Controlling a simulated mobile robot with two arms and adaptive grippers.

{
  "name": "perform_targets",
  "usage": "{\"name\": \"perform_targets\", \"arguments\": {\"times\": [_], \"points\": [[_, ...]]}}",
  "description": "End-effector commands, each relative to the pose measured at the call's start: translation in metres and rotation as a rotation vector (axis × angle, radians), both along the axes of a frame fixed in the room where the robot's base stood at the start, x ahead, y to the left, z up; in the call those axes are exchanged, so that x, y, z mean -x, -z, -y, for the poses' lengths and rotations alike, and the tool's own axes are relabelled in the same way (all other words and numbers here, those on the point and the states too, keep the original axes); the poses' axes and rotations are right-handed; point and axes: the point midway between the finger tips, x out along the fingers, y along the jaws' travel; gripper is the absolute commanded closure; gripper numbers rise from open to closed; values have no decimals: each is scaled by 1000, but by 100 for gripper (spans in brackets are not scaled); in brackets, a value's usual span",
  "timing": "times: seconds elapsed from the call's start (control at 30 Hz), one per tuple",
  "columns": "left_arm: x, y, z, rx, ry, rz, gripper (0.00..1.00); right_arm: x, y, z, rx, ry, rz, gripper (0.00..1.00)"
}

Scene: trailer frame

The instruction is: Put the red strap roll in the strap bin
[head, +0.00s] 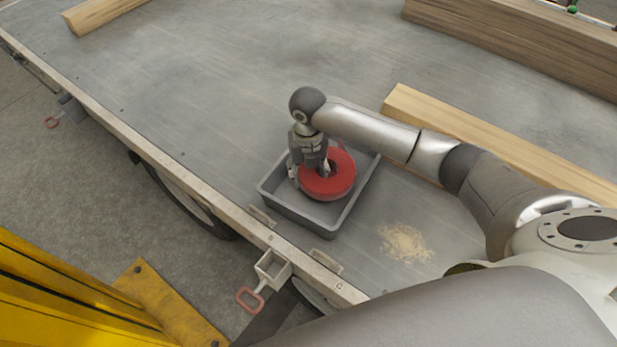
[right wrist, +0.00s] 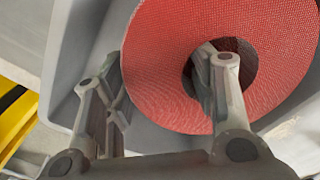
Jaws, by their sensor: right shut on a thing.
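The red strap roll (head: 330,183) is in or just over the grey strap bin (head: 318,226) on the trailer bed. My right gripper (head: 309,172) reaches down from above and is shut on the roll's ring. In the right wrist view the red roll (right wrist: 170,62) fills the upper middle. One finger of the right gripper (right wrist: 165,95) is in the roll's centre hole, the other outside its rim. The bin's grey wall (right wrist: 75,50) shows behind. I cannot tell whether the roll touches the bin floor. My left gripper is not in view.
A wooden beam (head: 480,135) lies behind my right arm, and a larger timber (head: 520,45) lies at the back right. A sawdust pile (head: 404,242) is right of the bin. The trailer's edge rail (head: 190,172) runs close in front.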

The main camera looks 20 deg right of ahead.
Motion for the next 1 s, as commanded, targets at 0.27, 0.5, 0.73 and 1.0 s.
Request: {"name": "perform_targets", "arguments": {"times": [0.27,0.5,0.73,1.0], "points": [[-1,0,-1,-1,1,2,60,-8,21,4,2,1,-1,84],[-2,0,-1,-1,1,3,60,-9,40,4,2,0,3,84],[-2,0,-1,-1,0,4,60,-8,41,4,2,0,3,84],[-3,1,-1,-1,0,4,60,-8,44,5,1,1,1,27]]}}
